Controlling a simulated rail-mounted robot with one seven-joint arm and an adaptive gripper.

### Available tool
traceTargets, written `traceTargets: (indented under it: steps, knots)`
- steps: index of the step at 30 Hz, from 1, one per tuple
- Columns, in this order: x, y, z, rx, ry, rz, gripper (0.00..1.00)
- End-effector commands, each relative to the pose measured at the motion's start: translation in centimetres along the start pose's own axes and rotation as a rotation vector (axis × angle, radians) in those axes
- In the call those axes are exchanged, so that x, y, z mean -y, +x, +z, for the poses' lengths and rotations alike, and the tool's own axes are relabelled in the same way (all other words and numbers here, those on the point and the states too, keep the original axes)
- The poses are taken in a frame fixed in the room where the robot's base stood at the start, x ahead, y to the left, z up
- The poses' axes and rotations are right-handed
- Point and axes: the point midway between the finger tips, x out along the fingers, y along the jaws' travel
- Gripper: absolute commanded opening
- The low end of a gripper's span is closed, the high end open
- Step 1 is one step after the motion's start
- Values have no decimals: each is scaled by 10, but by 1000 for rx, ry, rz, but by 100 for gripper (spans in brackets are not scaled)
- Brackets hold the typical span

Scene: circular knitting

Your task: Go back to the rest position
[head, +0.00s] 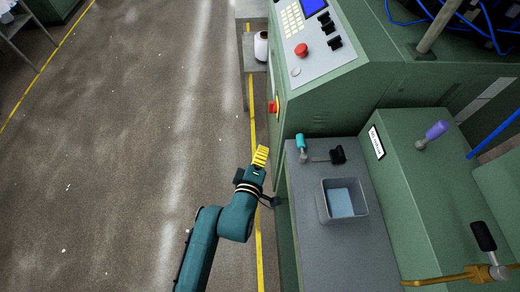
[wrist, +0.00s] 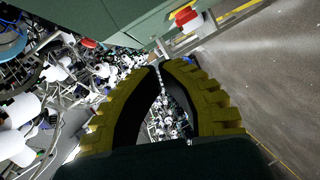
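My gripper (head: 262,155) is in the head view, over the floor strip just left of the green machine. Its yellow ribbed fingers point up the picture, and my teal arm reaches to it from the bottom. In the wrist view, the two fingers of my gripper (wrist: 160,68) come together at their tips, with an empty lens-shaped gap behind them. Nothing is held. The gripper appears apart from the machine.
The green machine (head: 330,105) has a red button (head: 301,50) on its panel. Its grey shelf (head: 345,255) bears a grey bin (head: 325,207), with a teal-handled lever (head: 301,145) near it. A white spool (head: 261,46) stands at the back. The floor (head: 110,170) to the left is open.

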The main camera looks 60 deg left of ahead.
Motion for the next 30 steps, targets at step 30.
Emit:
traceTargets:
  steps: [30]
  knots:
    - [-159, -32, 137, 265, 46, 315, 0]
